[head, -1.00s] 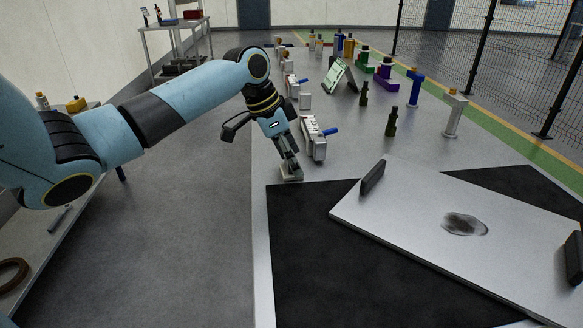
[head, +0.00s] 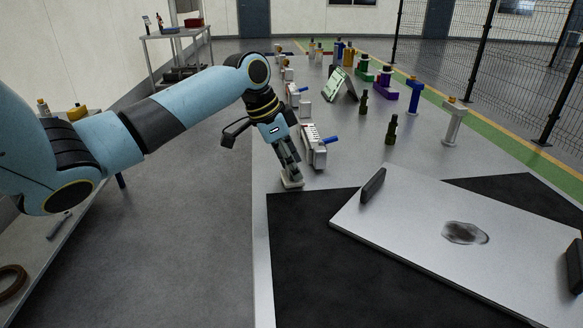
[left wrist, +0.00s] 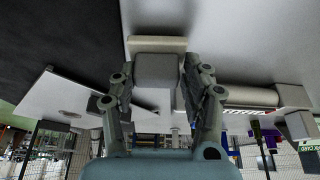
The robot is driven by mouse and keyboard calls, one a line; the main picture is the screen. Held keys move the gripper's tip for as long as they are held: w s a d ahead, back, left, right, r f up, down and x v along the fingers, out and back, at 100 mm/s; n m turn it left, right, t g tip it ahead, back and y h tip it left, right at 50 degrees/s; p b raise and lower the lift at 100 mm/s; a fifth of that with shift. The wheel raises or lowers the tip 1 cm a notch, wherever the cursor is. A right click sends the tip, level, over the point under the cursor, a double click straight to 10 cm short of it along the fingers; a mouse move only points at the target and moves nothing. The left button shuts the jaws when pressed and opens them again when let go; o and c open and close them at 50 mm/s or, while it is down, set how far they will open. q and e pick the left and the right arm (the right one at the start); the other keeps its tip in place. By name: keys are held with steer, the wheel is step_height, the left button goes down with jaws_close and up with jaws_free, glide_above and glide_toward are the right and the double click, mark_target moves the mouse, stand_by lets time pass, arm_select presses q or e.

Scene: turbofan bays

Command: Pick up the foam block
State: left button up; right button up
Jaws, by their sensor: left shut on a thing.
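The foam block (head: 291,184) is a small pale piece on the near left part of the light table, by the corner of the black mat. In the left wrist view it shows as a grey block (left wrist: 156,72) with a cream strip (left wrist: 157,43) at its far end. My left gripper (head: 291,175) points down and is shut on it, one finger on each side. I cannot tell whether the block touches the table. My right gripper is not in view.
A pale panel (head: 400,225) with dark handles and a dark smudge lies over the black mat (head: 330,265). A grey device with a blue lever (head: 316,147) stands just beyond my gripper.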

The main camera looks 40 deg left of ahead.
arm_select(q)
steer(key=r, duration=0.2)
steer(key=d+r, duration=0.1)
steer(key=r, duration=0.1)
steer(key=d+r, duration=0.2)
steer(key=d, duration=0.1)
steer(key=d+r, duration=0.2)
steer(key=d, duration=0.2)
steer(key=d+r, duration=0.2)
steer(key=d, duration=0.1)
steer(key=shift+d+r, duration=0.2)
steer(key=shift+d, duration=0.2)
jaws_close()
